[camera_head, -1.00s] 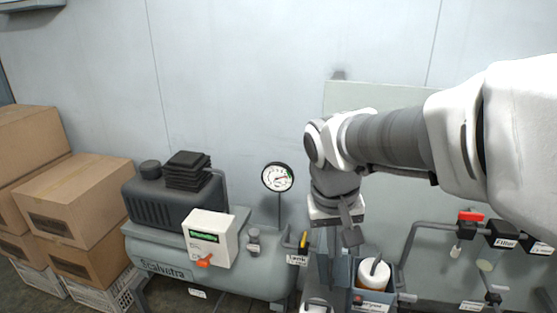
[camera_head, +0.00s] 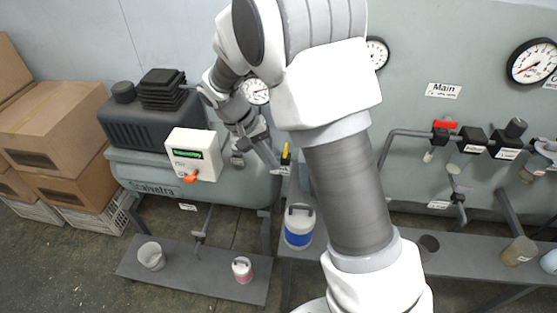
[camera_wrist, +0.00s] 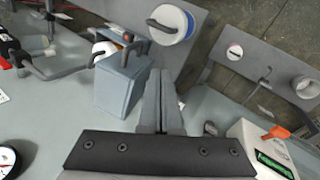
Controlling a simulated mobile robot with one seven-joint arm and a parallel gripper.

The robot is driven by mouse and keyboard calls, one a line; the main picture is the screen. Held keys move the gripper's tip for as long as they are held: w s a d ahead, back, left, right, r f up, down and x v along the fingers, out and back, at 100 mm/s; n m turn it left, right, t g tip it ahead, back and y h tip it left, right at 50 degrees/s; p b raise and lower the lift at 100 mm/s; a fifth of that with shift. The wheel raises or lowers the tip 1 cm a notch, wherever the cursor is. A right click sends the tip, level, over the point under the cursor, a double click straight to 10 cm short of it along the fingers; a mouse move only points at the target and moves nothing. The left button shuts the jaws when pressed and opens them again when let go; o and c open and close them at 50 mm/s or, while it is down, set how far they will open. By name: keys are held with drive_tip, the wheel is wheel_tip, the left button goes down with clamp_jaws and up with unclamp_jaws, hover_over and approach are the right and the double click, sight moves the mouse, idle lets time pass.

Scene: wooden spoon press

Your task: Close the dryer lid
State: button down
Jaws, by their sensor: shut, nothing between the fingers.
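The dryer (camera_wrist: 120,92) is a blue-grey box in the wrist view, left of my fingers. A white rounded part shows at its far left edge, and a dark handle-like piece is near its top. I cannot tell clearly how its lid stands. In the head view my arm hides most of the dryer. My gripper (camera_wrist: 160,100) is shut and empty, with its fingers just beside the box's right side; I cannot tell if they touch. In the head view my gripper (camera_head: 272,160) is in front of the compressor tank's right end.
The compressor (camera_head: 180,178) with a white control box (camera_head: 194,153) stands at left. A white canister with a blue band (camera_head: 298,230) is on the bench. Pipes and valves (camera_head: 445,140) line the right wall. Cardboard boxes (camera_head: 55,125) are stacked far left.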

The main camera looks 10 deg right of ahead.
drive_tip(key=s+d+f+p, duration=0.1)
drive_tip(key=d+f, duration=0.5)
drive_tip(key=d, duration=0.1)
drive_tip(key=shift+d+f, duration=0.2)
drive_tip(key=shift+f, duration=0.1)
drive_tip(key=shift+d+r, duration=0.1)
drive_tip(key=shift+r, duration=0.1)
drive_tip(key=shift+s+d+r+y, duration=0.1)
drive_tip(key=shift+d+y, duration=0.05)
drive_tip(key=shift+y, duration=0.15)
